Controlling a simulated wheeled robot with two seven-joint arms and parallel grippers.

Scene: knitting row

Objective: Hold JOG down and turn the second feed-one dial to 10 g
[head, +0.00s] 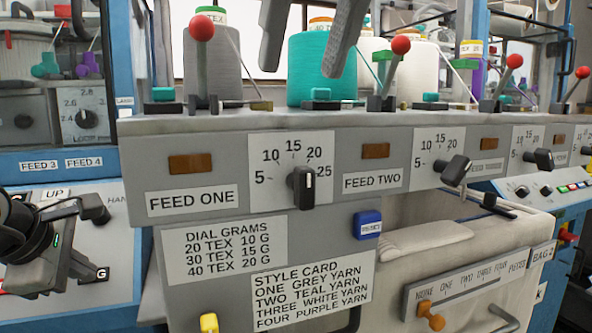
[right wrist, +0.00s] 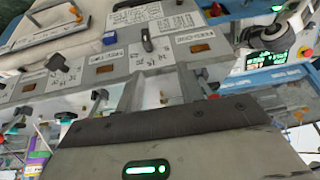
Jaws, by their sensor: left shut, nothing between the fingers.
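The FEED ONE dial (head: 301,188) is a black knob with a white mark on a plate numbered 5 to 25. Its mark points roughly up, between 15 and 20; the exact setting is unclear. It also shows in the right wrist view (right wrist: 147,40), beyond my fingertips. My right gripper (head: 303,70) is open and empty, above and apart from the dial. My left gripper (head: 85,210) is shut and empty over the white-blue panel at left. A label ending in G (head: 102,273) lies below it, mostly hidden; the JOG button itself and any contact cannot be seen.
Red-ball levers (head: 201,30) and yarn cones (head: 308,65) stand along the shelf above the dials. The FEED TWO dial (head: 453,170) is to the right. A dial card (head: 223,250) lists 20 TEX as 10 G.

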